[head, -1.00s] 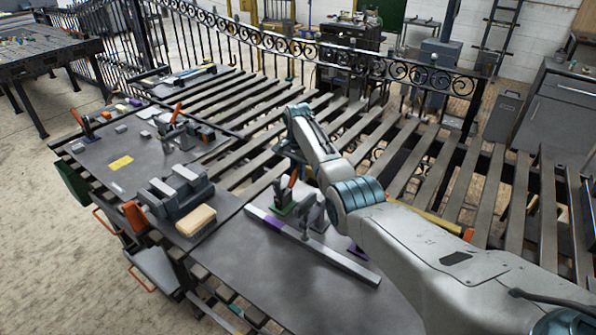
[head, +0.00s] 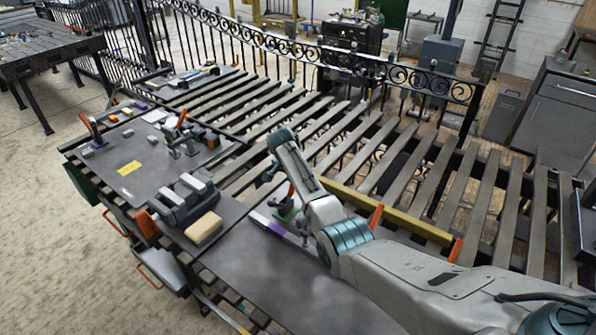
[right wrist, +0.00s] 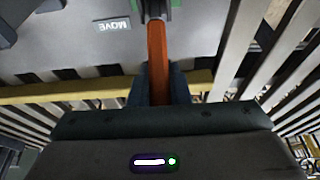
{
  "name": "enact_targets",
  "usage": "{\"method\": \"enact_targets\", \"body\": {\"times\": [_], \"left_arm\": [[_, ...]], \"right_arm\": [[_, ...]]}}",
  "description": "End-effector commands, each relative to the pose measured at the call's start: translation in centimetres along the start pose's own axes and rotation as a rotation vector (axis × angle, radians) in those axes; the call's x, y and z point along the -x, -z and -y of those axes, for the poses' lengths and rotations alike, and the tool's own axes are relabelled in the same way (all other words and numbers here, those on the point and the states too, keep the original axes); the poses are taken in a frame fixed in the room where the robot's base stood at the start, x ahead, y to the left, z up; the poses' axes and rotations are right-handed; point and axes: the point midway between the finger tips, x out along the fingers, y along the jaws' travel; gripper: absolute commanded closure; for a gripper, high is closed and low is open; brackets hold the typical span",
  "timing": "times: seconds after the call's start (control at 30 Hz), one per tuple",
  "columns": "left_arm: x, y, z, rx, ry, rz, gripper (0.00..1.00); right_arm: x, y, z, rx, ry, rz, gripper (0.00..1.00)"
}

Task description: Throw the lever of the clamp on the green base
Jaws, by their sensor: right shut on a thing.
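The clamp on the green base (head: 286,212) stands at the near table's back edge in the head view, partly hidden by my right arm. Its orange lever (right wrist: 157,50) runs down the middle of the right wrist view, between the dark fingers of my right gripper (right wrist: 157,88), which is shut on it. A bit of green base (right wrist: 176,6) shows at that view's top edge. In the head view my right gripper (head: 272,172) is beside the lever, its fingertips hard to make out. A steel bar with a purple mark (head: 276,228) lies by the clamp, partly covered by my arm. My left gripper is not in view.
A grey vise (head: 186,198) and a tan block (head: 204,228) sit left of the clamp. Other orange-handled clamps (head: 182,122) stand further left. A yellow bar (head: 385,211) crosses the slats behind.

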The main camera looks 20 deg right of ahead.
Motion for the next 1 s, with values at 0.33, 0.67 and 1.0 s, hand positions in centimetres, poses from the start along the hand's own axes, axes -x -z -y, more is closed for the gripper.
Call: {"method": "enact_targets", "body": {"times": [0.33, 0.67, 1.0], "left_arm": [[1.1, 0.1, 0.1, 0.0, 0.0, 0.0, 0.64], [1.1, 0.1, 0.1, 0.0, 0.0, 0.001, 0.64], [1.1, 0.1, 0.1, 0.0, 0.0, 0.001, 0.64]], "right_arm": [[1.3, -1.3, 0.1, 0.0, 0.002, -0.21, 1.0], [1.6, -1.7, 0.1, -0.001, 0.002, -0.282, 1.0], [1.6, -1.7, 0.1, -0.001, 0.002, -0.285, 1.0]]}}
